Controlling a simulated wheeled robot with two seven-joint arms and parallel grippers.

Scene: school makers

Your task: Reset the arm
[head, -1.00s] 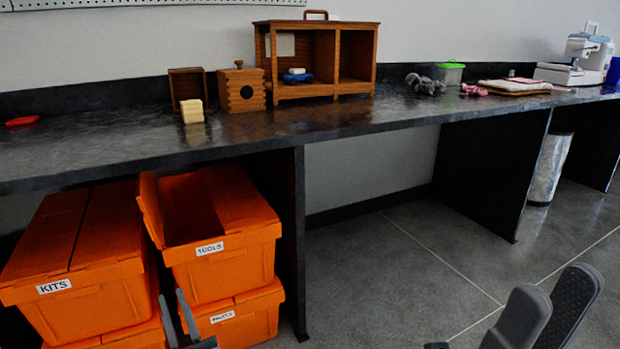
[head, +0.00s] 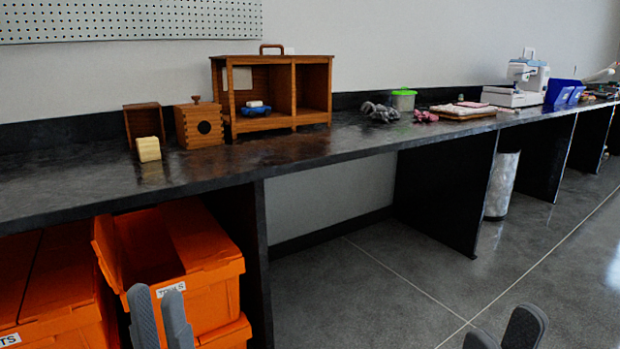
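My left gripper (head: 160,312) shows at the bottom left in the head view, in front of the orange bin labelled TOOLS. Its two grey fingers stand upright with a narrow gap between them, and nothing shows in the gap. My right gripper (head: 503,338) shows at the bottom right over the floor. Its two dark finger tips stand apart, with nothing seen between them. Its lower part is cut off by the frame edge. My arm links are out of view.
A long dark counter (head: 340,150) crosses the view. On it stand a wooden cabinet (head: 271,92), a wooden box (head: 199,124), a pale yellow block (head: 148,149) and a sewing machine (head: 520,85). Orange bins (head: 205,285) sit below at left. Floor (head: 400,300) is clear at right.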

